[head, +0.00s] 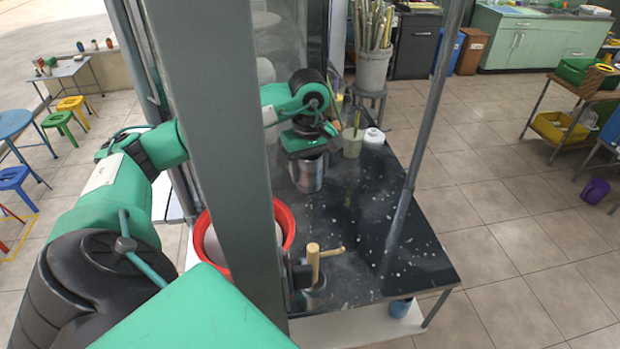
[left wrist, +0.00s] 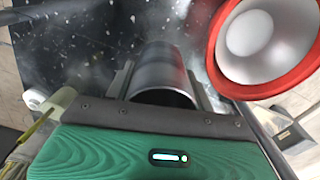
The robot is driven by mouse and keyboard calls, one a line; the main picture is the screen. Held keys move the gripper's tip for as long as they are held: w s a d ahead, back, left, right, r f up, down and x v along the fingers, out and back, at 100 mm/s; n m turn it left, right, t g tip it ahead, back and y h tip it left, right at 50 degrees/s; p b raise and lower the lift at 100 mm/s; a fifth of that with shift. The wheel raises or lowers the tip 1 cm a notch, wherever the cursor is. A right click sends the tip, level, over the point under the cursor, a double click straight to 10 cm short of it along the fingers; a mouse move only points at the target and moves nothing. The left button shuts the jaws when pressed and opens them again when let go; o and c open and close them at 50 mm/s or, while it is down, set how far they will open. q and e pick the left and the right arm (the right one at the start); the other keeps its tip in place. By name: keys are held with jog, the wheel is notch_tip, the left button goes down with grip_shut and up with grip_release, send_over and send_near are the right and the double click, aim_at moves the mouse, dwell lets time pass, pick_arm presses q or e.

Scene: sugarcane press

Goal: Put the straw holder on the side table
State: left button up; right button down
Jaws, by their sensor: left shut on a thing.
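My left gripper (head: 309,160) is shut on a shiny metal cylinder (head: 309,176), an open-topped cup, over the black speckled table (head: 410,245). In the left wrist view the cylinder (left wrist: 160,72) sits between the two fingers (left wrist: 162,88). I cannot tell whether its base touches the table. I cannot tell for sure whether it is the straw holder; a pale cup (head: 352,143) with a thin green stick stands just right of it. The side table is not certain either; a small grey table (head: 72,68) stands far left. My right gripper is not in view.
A red-rimmed bowl (head: 287,222) is partly hidden behind a grey post (head: 225,120). A wooden handle (head: 313,262) stands near the front of the black table. A white round container (head: 374,137) is at its back. A thin pole (head: 425,130) rises at right. A cane bucket (head: 374,70) stands behind.

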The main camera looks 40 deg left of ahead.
pick_arm(q)
notch_tip(320, 180, down, 9)
jog(key=shift+r+p, duration=0.1)
jog(key=shift+p, duration=1.1)
notch_tip(320, 180, down, 4)
jog(key=shift+r+p, duration=0.1)
jog(key=shift+p, duration=0.65)
jog(key=shift+f, duration=0.3)
jog(key=shift+f, duration=0.1)
jog(key=o, duration=0.8)
jog(key=shift+f+b, duration=0.1)
jog(key=shift+b, duration=0.2)
jog(key=shift+c, duration=0.2)
jog(key=o, duration=0.4)
jog(key=shift+o, duration=0.2)
